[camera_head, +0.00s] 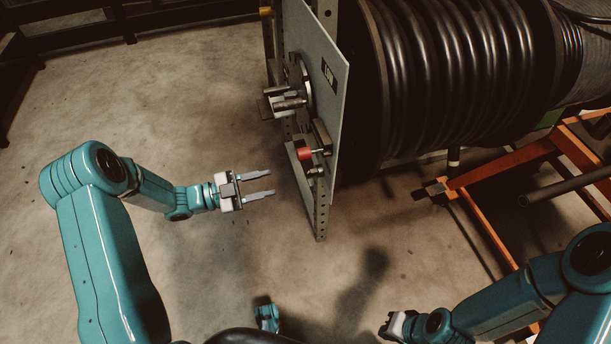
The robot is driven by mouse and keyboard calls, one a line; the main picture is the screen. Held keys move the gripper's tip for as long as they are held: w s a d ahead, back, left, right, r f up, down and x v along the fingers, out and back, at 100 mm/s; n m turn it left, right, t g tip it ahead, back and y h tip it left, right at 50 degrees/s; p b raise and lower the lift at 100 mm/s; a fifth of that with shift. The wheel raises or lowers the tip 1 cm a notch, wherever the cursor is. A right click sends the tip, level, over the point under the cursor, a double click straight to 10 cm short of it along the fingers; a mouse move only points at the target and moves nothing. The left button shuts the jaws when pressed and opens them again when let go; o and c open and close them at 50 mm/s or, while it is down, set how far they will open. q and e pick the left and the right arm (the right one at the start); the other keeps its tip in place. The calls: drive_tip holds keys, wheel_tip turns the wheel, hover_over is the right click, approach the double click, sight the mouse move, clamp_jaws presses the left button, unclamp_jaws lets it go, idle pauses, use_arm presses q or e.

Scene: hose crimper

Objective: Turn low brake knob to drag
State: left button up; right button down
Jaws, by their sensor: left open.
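A grey upright panel (322,50) stands at the top centre, seen nearly edge-on, with a small dark label (328,76) that seems to read LOW. A red knob (304,154) sticks out from the lower part of its left face. Higher up is a round fitting with metal handles (290,103). I cannot tell which is the brake knob, and no drag mark or setting is readable. My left gripper (271,183) is open and empty, left of and below the red knob, apart from it. My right gripper (394,325) is at the bottom edge, its fingers hard to make out.
A large reel of black hose (450,75) is right of the panel. A perforated metal post (320,215) runs down below the panel. An orange frame (490,170) stands at the right. The concrete floor (180,80) at the left is open, with dark rails at the back.

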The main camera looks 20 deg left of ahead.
sight(307, 174)
use_arm(q)
drive_tip(key=b+x, duration=0.2)
drive_tip(key=x, duration=0.9)
drive_tip(key=shift+w, duration=0.15)
drive_tip(key=shift+c, duration=0.3)
drive_tip(key=c, duration=0.7)
